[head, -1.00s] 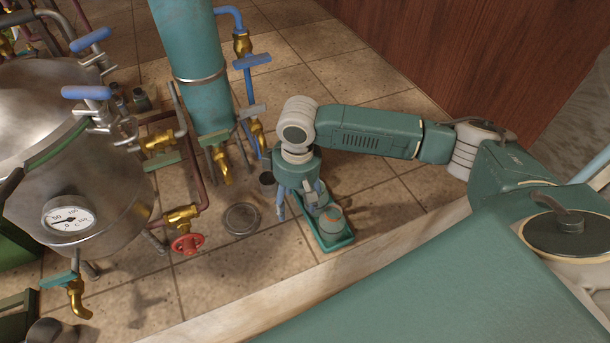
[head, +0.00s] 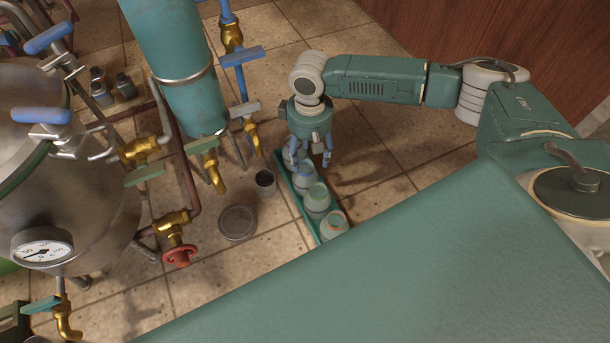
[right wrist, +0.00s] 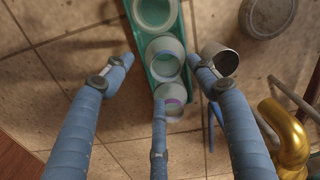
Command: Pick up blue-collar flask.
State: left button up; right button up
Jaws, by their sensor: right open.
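A narrow green tray (head: 283,170) on the tiled floor holds a row of pale flasks. The flask with a bluish collar (head: 303,174) stands just below my right gripper (head: 308,161); it seems to be the middle flask (right wrist: 165,58) in the right wrist view. There my right gripper (right wrist: 161,72) is open, its fingers spread around the row above it, holding nothing. A purple-collared flask (right wrist: 173,98) is partly hidden behind one finger. A green-collared flask (head: 317,196) and an orange-collared flask (head: 333,223) stand nearer. My left gripper is not in view.
A metal cup (head: 265,183) stands close beside the tray, and a round lidded tin (head: 237,222) lies left of it. The still's column (head: 180,90), brass taps and red valve (head: 180,256) stand farther left. Floor right of the tray is clear.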

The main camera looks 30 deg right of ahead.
aim_at(306, 167)
jog(key=f, duration=0.5)
jog(key=shift+w+a, duration=0.35)
jog(key=shift+f, duration=0.3)
jog(key=shift+c, duration=0.2)
jog(key=c, duration=0.8)
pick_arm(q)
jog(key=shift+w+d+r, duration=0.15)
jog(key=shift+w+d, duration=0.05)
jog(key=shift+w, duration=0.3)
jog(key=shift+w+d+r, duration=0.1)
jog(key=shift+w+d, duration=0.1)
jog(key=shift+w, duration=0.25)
pick_arm(e)
grip_shut()
